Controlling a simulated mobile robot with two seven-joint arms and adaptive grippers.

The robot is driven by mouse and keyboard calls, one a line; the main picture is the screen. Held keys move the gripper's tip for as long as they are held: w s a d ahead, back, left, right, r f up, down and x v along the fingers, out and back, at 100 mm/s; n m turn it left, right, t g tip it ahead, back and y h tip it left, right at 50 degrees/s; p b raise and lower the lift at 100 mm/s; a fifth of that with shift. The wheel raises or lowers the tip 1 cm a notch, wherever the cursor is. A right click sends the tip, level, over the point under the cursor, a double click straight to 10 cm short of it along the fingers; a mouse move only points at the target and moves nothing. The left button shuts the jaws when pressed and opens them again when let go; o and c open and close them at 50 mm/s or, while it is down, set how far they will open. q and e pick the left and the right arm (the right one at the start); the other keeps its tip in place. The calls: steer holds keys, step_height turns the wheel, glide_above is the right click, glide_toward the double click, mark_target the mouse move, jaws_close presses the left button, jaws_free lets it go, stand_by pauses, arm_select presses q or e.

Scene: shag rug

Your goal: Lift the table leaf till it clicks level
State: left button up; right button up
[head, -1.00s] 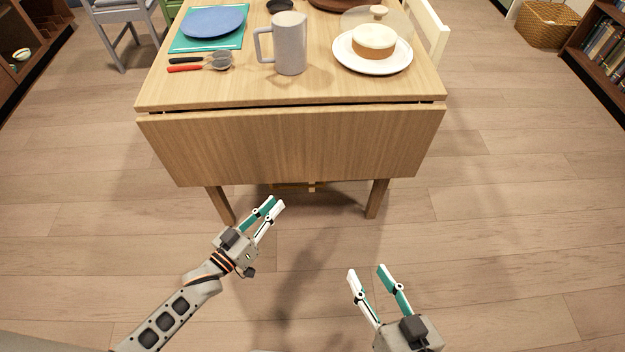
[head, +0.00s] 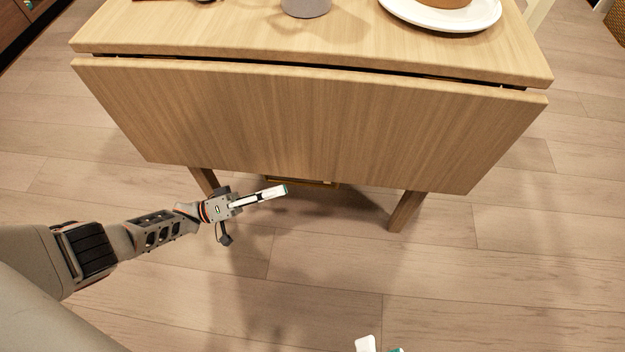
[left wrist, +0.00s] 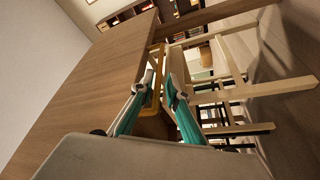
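The table leaf (head: 290,115) is a wide wooden panel hanging down steeply from the front edge of the table top (head: 330,45), with a dark gap along the hinge line. In the left wrist view the leaf (left wrist: 85,90) fills the left side as a slanted brown surface. My left gripper (head: 284,190) is just below the leaf's lower edge, left of its middle, pointing right. Its fingers (left wrist: 160,82) are apart and hold nothing; contact with the leaf cannot be told. My right gripper (head: 382,347) shows only its separate fingertips at the bottom edge, away from the leaf.
Table legs (head: 406,211) stand under the leaf, with a yellowish wooden bar (head: 300,182) between them. A grey mug (head: 305,8) and a white plate (head: 445,14) stand on the table top. The wooden floor (head: 330,260) in front is clear.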

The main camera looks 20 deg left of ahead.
mark_target(303, 182)
arm_select(q)
steer(key=x, duration=0.7)
steer(key=shift+w+d+r, duration=0.2)
steer(key=shift+w+d, duration=0.05)
jaws_close()
